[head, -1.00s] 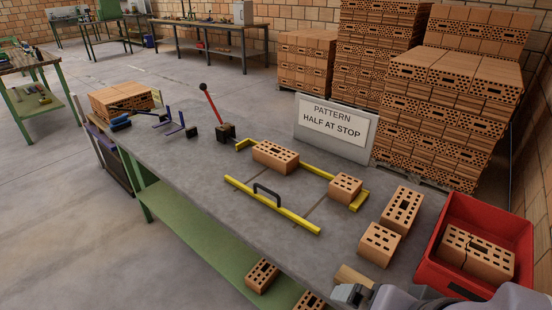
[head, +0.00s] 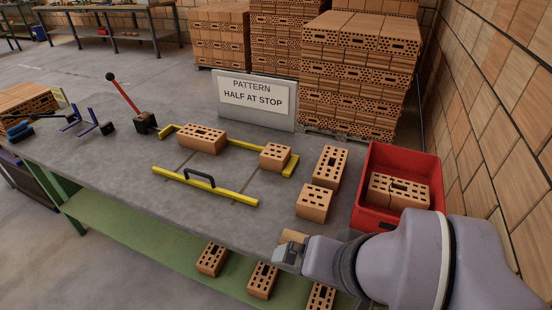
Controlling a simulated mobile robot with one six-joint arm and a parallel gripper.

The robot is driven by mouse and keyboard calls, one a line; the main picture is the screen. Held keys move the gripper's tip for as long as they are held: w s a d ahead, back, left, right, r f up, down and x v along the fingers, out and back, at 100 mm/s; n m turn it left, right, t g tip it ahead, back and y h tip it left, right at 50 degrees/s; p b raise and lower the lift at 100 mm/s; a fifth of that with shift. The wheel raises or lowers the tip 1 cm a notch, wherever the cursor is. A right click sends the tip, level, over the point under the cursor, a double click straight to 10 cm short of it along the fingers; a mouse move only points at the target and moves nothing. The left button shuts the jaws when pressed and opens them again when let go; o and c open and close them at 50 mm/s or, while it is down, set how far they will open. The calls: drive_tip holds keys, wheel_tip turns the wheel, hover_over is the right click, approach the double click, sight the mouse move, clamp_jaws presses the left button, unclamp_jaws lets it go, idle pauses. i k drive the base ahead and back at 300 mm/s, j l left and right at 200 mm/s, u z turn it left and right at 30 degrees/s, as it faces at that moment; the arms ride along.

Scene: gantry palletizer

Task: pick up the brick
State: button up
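Several orange perforated bricks are on the grey bench. A long brick (head: 202,138) and a half-size brick (head: 275,156) sit inside the yellow frame. A long brick (head: 329,168) and a half-size brick (head: 314,203) lie right of it. A brick with a dark crack (head: 398,191) lies in the red crate (head: 371,217). My gripper (head: 284,254) is low over the bench's front edge, apart from these bricks. A plain tan piece (head: 293,237) shows just behind it; I cannot tell whether they touch. The finger gap is not visible.
A yellow frame (head: 205,187) with a black handle lies on the bench. A grey sign (head: 255,100) reads "PATTERN HALF AT STOP". Several bricks lie on the green lower shelf (head: 150,232). Brick stacks (head: 352,85) stand behind.

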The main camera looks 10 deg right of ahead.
sight(197, 137)
drive_tip(key=i+j, duration=0.2)
drive_tip(key=j, duration=0.15)
drive_tip(key=i+j, duration=0.2)
drive_tip(key=j, duration=0.2)
drive_tip(key=i+j, duration=0.2)
drive_tip(key=j, duration=0.15)
drive_tip(key=i+j+z, duration=0.1)
drive_tip(key=j, duration=0.25)
drive_tip(key=i+j, duration=0.5)
drive_tip(key=j, duration=0.25)
drive_tip(key=i+j, duration=0.2)
drive_tip(key=j, duration=0.2)
